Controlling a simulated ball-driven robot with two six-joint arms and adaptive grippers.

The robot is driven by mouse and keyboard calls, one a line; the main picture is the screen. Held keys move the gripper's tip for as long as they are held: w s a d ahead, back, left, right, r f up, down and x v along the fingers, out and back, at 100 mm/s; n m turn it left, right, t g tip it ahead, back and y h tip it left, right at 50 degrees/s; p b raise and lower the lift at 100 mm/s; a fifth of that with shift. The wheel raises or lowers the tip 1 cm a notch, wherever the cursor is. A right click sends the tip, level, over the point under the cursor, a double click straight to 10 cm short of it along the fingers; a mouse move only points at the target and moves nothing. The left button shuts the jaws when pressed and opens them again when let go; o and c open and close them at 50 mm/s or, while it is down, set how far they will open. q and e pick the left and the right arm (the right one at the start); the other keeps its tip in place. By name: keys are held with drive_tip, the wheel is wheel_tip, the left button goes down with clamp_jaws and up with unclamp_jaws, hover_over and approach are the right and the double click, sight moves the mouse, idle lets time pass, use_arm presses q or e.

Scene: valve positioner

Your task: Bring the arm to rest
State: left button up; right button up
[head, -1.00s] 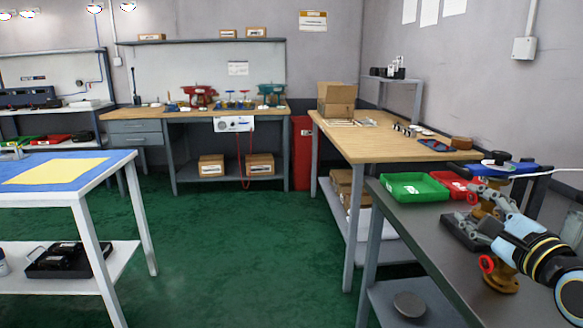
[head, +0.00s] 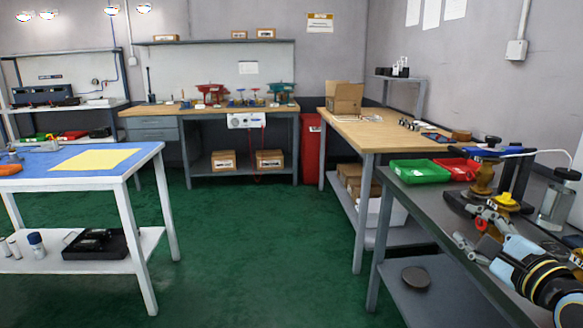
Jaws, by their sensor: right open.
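My right gripper (head: 476,233) comes in from the lower right, its light blue and black body (head: 528,268) over the dark grey bench (head: 425,215). Its grey fingers are open and no object shows between them. Just beyond it stands a brass-coloured valve assembly (head: 483,178) with a dark round top. A yellow part (head: 507,203) and a red ring (head: 482,225) show close behind the fingers. I cannot tell whether the gripper touches these parts. The gripper hides part of the assembly's lower area. My left gripper is not in view.
A green tray (head: 419,172) and a red tray (head: 457,169) sit at the bench's far end. A clear cylinder (head: 555,205) stands at the right. A wooden table (head: 390,138) is behind. A blue-topped table (head: 60,163) stands left. The green floor (head: 250,240) between is clear.

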drive_tip(key=s+f+m+g+h, duration=0.1)
drive_tip(key=s+f+m+g, duration=0.2)
drive_tip(key=s+f+m, duration=0.7)
drive_tip(key=s+d+f+m+g+h, duration=0.15)
drive_tip(key=s+f+m, duration=0.4)
drive_tip(key=f, duration=0.95)
drive_tip(key=s+f+m+g, duration=0.3)
drive_tip(key=s+f+m, duration=0.5)
drive_tip(key=f, duration=0.4)
drive_tip(key=s+a+f+m+g, duration=0.1)
drive_tip(key=s+f+m+g, duration=0.2)
drive_tip(key=s+m, duration=0.5)
drive_tip(key=s+a+f+m+g, duration=0.1)
drive_tip(key=s+f+m+g, duration=0.2)
drive_tip(key=s+f+m, duration=0.3)
drive_tip(key=s+a+f+m+g, duration=0.1)
drive_tip(key=s+f+m+g, duration=0.2)
drive_tip(key=s+m, duration=0.8)
drive_tip(key=s+f, duration=0.1)
drive_tip(key=s, duration=0.3)
drive_tip(key=shift+s+f+m, duration=0.25)
drive_tip(key=shift+f+m, duration=0.1)
